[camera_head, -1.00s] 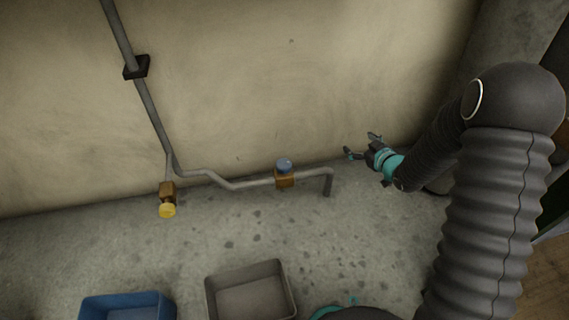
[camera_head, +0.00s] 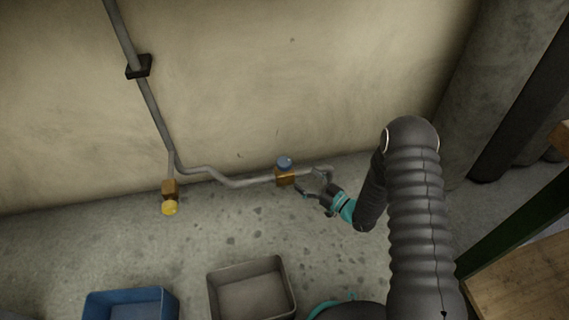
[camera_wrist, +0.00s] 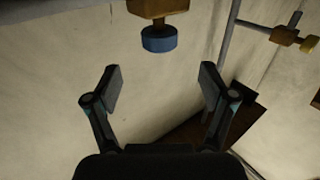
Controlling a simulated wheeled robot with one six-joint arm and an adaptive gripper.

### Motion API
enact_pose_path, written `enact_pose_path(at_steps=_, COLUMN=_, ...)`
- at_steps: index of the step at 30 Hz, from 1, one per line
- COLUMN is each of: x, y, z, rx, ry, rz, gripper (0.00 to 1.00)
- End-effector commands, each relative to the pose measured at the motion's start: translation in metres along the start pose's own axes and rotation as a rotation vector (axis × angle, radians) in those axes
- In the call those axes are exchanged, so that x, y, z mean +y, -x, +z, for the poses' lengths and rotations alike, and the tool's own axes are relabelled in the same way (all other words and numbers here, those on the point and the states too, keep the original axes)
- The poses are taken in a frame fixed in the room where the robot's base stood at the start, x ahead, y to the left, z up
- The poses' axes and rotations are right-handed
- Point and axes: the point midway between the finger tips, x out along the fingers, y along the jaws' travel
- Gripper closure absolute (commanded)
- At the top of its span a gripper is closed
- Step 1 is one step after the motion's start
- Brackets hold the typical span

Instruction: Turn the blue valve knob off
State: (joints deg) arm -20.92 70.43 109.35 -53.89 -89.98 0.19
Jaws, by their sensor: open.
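The blue valve knob (camera_head: 284,162) sits on top of a brass valve body (camera_head: 285,178) on the grey pipe along the wall. In the wrist view the blue knob (camera_wrist: 159,38) is near the top centre, beyond the fingertips, with the brass body (camera_wrist: 157,7) partly cut off by the frame. My gripper (camera_head: 307,186) is just right of the valve in the head view. In the wrist view my gripper (camera_wrist: 161,85) has its two fingers wide apart with nothing between them. The knob appears apart from both fingers.
A yellow knob (camera_head: 169,208) is on another brass valve at the left; it shows at the right in the wrist view (camera_wrist: 309,44). A grey bin (camera_head: 289,292) and a blue bin (camera_head: 171,297) stand in front. The pipe (camera_head: 228,184) runs close to the wall.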

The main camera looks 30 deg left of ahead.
Motion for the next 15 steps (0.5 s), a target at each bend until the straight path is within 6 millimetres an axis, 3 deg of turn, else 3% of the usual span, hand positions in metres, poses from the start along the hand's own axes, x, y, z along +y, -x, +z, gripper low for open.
enact_pose_path(at_steps=9, x=-0.001, y=-0.061, z=0.0, rx=0.0, ry=0.002, rz=-0.002, gripper=0.17)
enact_pose_path(at_steps=15, x=0.0, y=-0.09, z=0.001, rx=-0.002, ry=0.001, rz=0.0, gripper=0.17)
